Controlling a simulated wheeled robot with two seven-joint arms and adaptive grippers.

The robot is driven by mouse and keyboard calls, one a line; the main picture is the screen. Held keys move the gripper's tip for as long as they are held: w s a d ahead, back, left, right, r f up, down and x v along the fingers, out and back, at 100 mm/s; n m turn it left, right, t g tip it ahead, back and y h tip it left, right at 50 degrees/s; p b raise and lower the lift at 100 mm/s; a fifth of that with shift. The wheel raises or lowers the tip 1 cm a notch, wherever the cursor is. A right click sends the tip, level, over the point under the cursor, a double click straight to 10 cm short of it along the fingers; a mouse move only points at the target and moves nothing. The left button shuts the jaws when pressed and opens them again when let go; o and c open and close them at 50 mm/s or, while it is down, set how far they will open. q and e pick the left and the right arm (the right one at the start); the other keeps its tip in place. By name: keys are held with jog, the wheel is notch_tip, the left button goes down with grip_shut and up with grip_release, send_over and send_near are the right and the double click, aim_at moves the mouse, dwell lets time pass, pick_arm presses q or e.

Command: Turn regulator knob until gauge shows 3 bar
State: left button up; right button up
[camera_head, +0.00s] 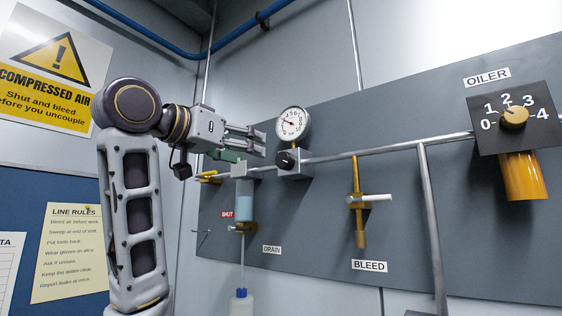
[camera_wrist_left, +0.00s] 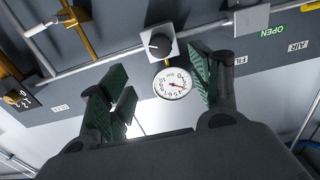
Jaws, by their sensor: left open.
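The round white gauge (camera_head: 293,124) stands above the pipe on the grey panel. Its red needle points up and left in the head view; the numbers are too small to read surely. The black regulator knob (camera_head: 286,159) sits on a light square block just below the gauge. My left gripper (camera_head: 258,141) is open and empty, left of the gauge and knob, with its fingers pointing toward them. In the left wrist view the gauge (camera_wrist_left: 172,84) shows between the open green-padded fingers (camera_wrist_left: 160,82), and the knob (camera_wrist_left: 160,43) lies beyond them, apart from both fingers.
A brass bleed valve (camera_head: 359,205) and a horizontal pipe (camera_head: 400,146) lie to the right. The oiler dial (camera_head: 514,117) is at far right. Free air lies before the panel.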

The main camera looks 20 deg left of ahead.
aim_at(281, 161)
pick_arm(q)
jog(key=shift+w, duration=0.15)
jog(key=shift+p+x, duration=2.3)
jog(key=shift+x, duration=4.45)
jog(key=c, duration=1)
